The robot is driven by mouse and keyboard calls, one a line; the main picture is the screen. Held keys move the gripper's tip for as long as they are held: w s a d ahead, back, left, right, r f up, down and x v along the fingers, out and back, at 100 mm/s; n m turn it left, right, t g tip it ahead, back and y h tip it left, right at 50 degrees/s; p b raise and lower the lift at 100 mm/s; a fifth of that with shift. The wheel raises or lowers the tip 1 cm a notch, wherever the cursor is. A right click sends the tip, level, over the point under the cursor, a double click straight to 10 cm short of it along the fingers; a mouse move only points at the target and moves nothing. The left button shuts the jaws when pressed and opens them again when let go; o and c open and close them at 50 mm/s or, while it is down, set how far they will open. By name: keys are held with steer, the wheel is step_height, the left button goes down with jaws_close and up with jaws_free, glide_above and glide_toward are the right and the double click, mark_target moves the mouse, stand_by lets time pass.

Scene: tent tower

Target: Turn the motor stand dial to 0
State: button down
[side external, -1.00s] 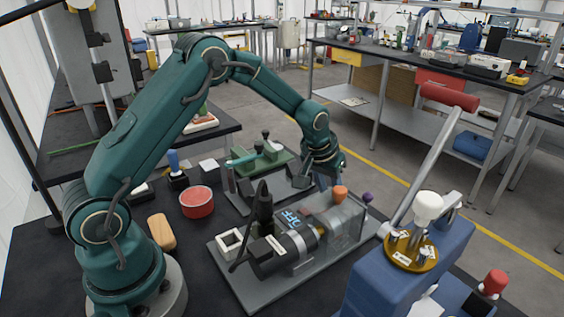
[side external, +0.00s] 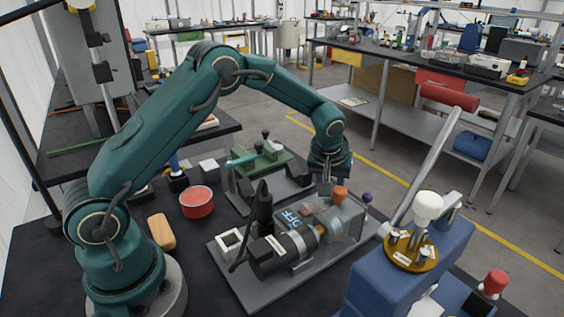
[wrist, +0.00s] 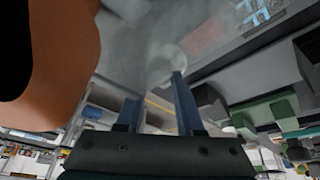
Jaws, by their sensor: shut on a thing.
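The motor stand (side external: 310,275) is a grey base plate with a black motor (side external: 280,255), a lit blue display reading OFF (side external: 291,217) and a clear cover (side external: 350,217). An orange knob (side external: 340,192) and a purple knob (side external: 368,198) stand on it. My gripper (side external: 325,188) points down at the stand's far side, just left of the orange knob. In the wrist view my gripper (wrist: 154,88) has its two fingers at a pale round part (wrist: 167,63), apparently the dial, and is shut on it. The dial's marking cannot be read, and the arm hides it in the side view.
A large orange shape (wrist: 65,60), likely the orange knob, is very close to the wrist camera. A green fixture (side external: 262,160) stands behind the stand. A red round tin (side external: 196,202) is left. A blue machine with a long lever (side external: 430,160) stands right.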

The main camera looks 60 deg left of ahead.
steer(key=c, duration=0.5)
jaws_free()
steer(key=shift+c, duration=0.2)
steer(key=shift+v, duration=2.5)
